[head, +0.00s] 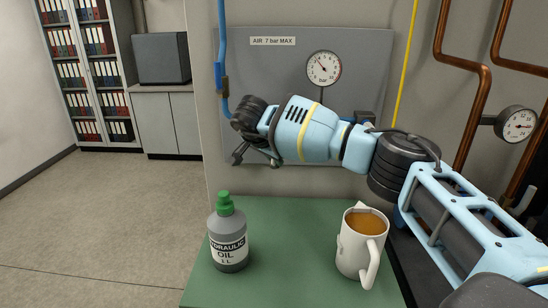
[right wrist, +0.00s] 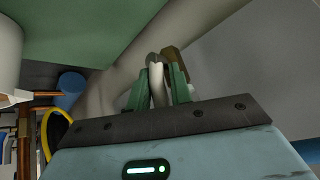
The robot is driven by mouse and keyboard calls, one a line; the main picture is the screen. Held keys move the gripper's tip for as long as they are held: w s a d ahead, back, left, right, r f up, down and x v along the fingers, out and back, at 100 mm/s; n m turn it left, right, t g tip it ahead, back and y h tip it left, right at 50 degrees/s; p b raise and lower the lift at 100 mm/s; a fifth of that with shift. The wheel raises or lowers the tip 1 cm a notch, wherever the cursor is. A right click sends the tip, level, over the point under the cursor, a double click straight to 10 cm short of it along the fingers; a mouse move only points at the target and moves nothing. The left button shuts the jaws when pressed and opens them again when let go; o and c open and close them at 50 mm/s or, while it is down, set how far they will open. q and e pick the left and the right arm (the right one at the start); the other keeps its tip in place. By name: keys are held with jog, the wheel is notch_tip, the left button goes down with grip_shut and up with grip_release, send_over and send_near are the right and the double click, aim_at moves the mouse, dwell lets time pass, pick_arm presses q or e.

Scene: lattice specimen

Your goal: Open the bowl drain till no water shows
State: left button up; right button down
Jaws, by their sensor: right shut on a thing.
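My right gripper (head: 256,158) is in front of the grey panel, at its lower left, with its fingers pointing down and mostly hidden by the wrist. In the right wrist view its green fingers are shut on a pale, rounded lever-like piece (right wrist: 157,72). A brass-coloured part (right wrist: 175,60) shows just behind that piece. I cannot tell for certain whether the held piece is the bowl drain. No bowl or water can be made out in either view; my right arm covers the middle of the panel. My left gripper is not in view.
The green bench top (head: 290,222) carries a grey hydraulic oil bottle (head: 229,240) with a green cap and a white mug (head: 361,247) of brown drink, below my right arm. The panel (head: 375,70) bears a gauge (head: 323,68). A blue hose (head: 222,40) runs down its left side. Copper pipes (head: 470,110) stand at right.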

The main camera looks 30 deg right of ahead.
jog(key=shift+s+f, duration=0.1)
jog(key=shift+f, duration=0.25)
jog(key=c, duration=1.3)
grip_release()
jog(key=shift+c, duration=0.2)
jog(key=shift+r, duration=0.2)
jog(key=shift+a+r, duration=0.1)
jog(key=shift+r, duration=0.2)
jog(key=v, duration=0.7)
jog(key=shift+s+a, duration=0.1)
jog(key=shift+s, duration=0.05)
